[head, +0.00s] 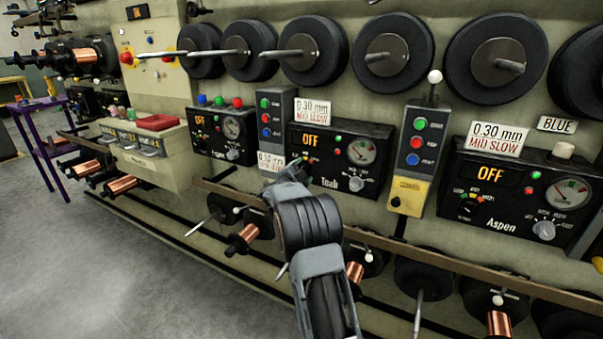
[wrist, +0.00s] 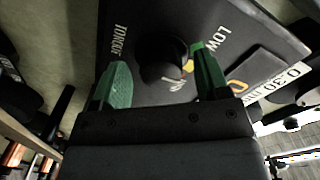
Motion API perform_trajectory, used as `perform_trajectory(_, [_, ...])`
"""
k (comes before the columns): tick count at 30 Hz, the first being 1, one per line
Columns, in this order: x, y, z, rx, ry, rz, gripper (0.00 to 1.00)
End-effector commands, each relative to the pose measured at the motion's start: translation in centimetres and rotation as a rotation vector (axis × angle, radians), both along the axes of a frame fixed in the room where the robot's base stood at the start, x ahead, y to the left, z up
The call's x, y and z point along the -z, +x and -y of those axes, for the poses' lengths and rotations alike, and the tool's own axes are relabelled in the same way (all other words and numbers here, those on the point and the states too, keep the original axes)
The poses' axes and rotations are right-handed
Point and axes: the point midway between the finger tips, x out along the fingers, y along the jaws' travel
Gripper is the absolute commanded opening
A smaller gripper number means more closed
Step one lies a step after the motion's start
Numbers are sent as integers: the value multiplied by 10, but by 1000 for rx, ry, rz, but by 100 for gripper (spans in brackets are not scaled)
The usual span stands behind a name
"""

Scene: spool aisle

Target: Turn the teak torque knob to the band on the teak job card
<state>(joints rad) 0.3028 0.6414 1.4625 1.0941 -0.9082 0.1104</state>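The teak panel (head: 375,192) is a black box marked Teak, with a lit OFF display and a gauge. The teak job card (head: 313,111) above it reads 0.30 mm, MID SLOW. The torque knob (wrist: 158,52) is black and round in the wrist view, near the words TORQUE and LOW. My gripper (wrist: 162,78) is open, with green fingertips on either side of the knob and a gap at the left finger. In the head view my gripper (head: 288,172) hides the knob.
The Aspen panel (head: 520,243) stands to the right, past a button box (head: 413,165) with a yellow base. Another panel (head: 222,152) is to the left. A second card (head: 271,161) hangs beside my gripper. A rail and copper spools (head: 243,238) run below.

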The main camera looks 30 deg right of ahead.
Motion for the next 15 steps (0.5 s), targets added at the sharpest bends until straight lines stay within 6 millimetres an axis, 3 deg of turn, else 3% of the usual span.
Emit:
perform_trajectory(9, [-1,-1,-4,-2,-1,1,69])
perform_trajectory(15, [-2,-15,-30,-4,-1,0,69])
